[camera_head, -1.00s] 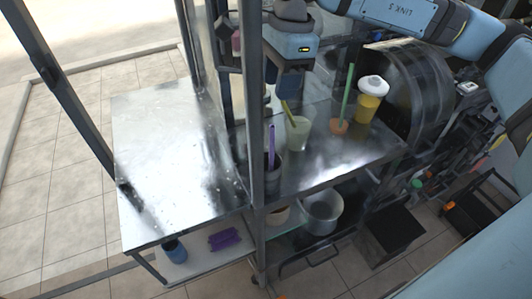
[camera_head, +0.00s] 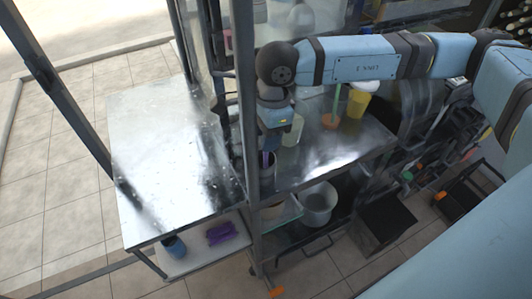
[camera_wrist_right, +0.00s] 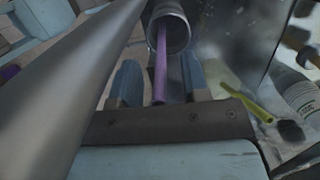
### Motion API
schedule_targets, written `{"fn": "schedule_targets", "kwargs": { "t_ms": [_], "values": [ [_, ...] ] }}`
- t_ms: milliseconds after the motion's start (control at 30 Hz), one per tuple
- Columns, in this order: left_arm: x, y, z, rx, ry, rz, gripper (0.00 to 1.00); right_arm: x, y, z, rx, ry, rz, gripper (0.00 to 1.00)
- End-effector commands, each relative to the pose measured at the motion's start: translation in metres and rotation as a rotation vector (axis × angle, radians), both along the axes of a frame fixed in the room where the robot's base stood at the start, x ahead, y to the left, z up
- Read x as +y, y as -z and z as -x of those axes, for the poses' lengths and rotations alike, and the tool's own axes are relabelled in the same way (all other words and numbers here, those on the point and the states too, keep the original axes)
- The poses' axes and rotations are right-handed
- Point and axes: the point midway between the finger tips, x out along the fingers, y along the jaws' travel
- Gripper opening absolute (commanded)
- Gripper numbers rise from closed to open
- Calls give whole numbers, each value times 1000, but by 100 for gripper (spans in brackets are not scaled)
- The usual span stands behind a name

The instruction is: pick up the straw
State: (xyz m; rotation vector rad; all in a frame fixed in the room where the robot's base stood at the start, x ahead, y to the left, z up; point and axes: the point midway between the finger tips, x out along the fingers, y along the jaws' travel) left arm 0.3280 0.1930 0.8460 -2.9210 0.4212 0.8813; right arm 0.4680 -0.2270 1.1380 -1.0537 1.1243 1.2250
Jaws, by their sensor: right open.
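A purple straw (camera_wrist_right: 161,65) stands in a grey metal cup (camera_wrist_right: 181,38) in the right wrist view. The straw runs between the two fingers of my right gripper (camera_wrist_right: 161,84), which is open, with gaps at both sides. In the head view my right gripper (camera_head: 269,148) points down over the cup (camera_head: 270,172), and a short piece of the purple straw (camera_head: 266,159) shows below it. The arm hides part of the cup area. A green straw (camera_head: 337,98) stands in an orange holder (camera_head: 330,121) further right. My left gripper is not in view.
A metal post (camera_head: 246,110) stands close to the left of my gripper. A pale cup (camera_head: 293,130) and a yellow cup (camera_head: 357,104) stand on the counter to the right. A yellow-green straw (camera_wrist_right: 246,103) shows in the wrist view. The left metal tabletop (camera_head: 160,160) is clear.

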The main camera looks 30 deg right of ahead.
Motion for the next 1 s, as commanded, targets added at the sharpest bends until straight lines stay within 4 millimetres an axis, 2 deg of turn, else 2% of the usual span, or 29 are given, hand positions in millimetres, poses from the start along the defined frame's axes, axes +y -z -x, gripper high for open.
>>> {"fn": "schedule_targets", "kwargs": {
  "t_ms": [200, 300, 400, 833, 1000],
  "values": [
    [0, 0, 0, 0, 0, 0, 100, 0, 1, 0, 0, 0, 0, 42],
    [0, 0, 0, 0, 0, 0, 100, 0, 1, 0, 0, 0, 0, 19],
    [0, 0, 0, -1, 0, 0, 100, 0, 1, 0, 0, 0, 0, 0],
    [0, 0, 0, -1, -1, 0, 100, 0, 0, 0, 0, 0, 0, 0],
    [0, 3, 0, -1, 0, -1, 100, 0, -9, 0, -1, 0, 0, 0]
  ]
}}
